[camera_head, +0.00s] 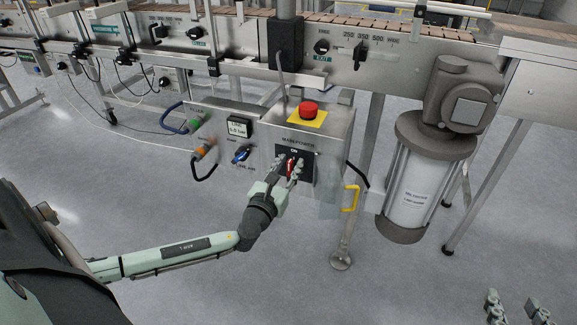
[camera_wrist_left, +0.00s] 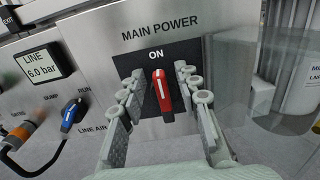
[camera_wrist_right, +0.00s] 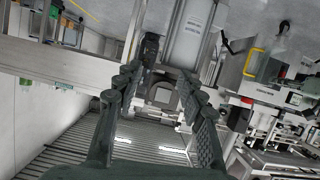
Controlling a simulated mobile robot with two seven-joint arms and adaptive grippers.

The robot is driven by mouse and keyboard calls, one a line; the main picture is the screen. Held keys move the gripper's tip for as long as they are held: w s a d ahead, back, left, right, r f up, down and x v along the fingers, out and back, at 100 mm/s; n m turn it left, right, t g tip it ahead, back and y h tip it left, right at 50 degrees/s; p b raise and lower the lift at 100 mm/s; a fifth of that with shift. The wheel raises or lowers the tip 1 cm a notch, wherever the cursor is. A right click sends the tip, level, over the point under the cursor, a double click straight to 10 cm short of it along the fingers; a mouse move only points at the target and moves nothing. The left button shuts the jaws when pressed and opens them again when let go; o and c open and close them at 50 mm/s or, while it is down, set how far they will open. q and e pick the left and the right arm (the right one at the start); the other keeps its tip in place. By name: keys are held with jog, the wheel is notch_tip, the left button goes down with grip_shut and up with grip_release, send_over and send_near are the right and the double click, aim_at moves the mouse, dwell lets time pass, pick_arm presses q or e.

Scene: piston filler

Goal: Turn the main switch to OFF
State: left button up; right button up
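The main switch is a red handle (camera_wrist_left: 162,92) on a black plate below the words MAIN POWER and ON. In the left wrist view it stands near upright, its white line pointing up toward ON. It also shows in the head view (camera_head: 293,167). My left gripper (camera_wrist_left: 165,90) is open, with one finger on each side of the red handle and a gap visible on both sides. The OFF mark is not visible. My right gripper (camera_wrist_right: 160,80) is open and empty, away from the switch. In the head view only its fingers show at the bottom right (camera_head: 518,308).
A red emergency button (camera_head: 308,109) on a yellow plate sits above the switch. A blue LINE AIR valve (camera_wrist_left: 74,113) and pressure display (camera_wrist_left: 38,66) are to the left. A clear guard with a yellow handle (camera_head: 350,198) stands right of the switch. A motor and cylinder (camera_head: 412,190) hang further right.

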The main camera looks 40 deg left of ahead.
pick_arm(q)
grip_shut()
jog(key=shift+f, duration=0.1)
